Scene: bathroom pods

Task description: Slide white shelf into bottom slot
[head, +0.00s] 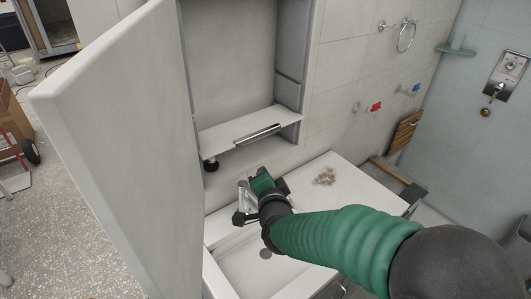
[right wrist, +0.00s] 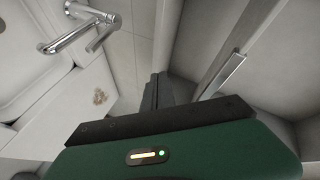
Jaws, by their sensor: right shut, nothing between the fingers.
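The white shelf (head: 228,127) lies low in the open wall cabinet (head: 228,50), with a metal strip (head: 257,136) along its front edge. I cannot tell whether it is fully seated in the bottom slot. My right gripper (head: 262,186), on the green-sleeved arm, is in front of and below the shelf, above the sink. In the right wrist view its dark fingers (right wrist: 155,92) are closed together with nothing between them, left of the metal strip (right wrist: 225,73) and apart from it. My left gripper does not show.
A large white door (head: 120,130) stands open on the left. The chrome tap (right wrist: 85,28) and sink (head: 245,265) are below the cabinet, close to my right gripper. A brown patch (head: 325,176) marks the white counter. A small black part (head: 210,164) shows under the shelf's left end.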

